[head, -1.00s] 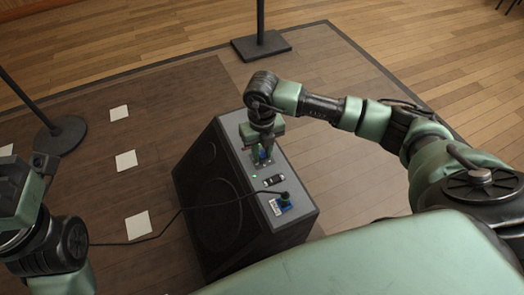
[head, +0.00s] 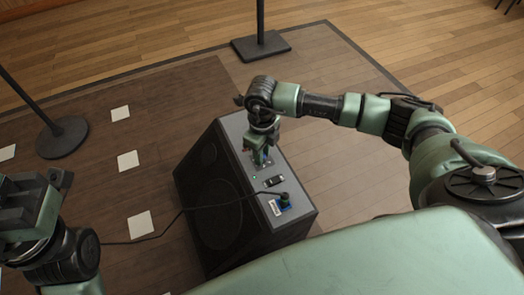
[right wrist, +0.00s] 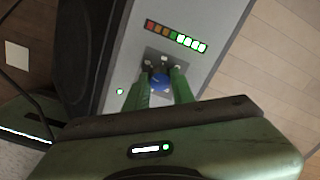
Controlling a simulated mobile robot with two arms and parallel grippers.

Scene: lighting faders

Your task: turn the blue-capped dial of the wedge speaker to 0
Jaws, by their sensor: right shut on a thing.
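The wedge speaker (head: 205,215) stands on the floor, its grey control panel (head: 236,128) facing up. The blue-capped dial (right wrist: 159,84) is on that panel, seen from above in the right wrist view. My right gripper (head: 262,159) is shut on the dial, one green finger on each side of the blue cap; it also shows in the right wrist view (right wrist: 160,76). The fingers mostly hide the dial in the head view. The dial's scale and pointer cannot be read. My left gripper (head: 30,210) is at the left edge, its fingers unclear.
A row of coloured lights (right wrist: 175,36) lies beyond the dial. Stand bases (head: 62,137) and white floor squares (head: 127,160) lie around.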

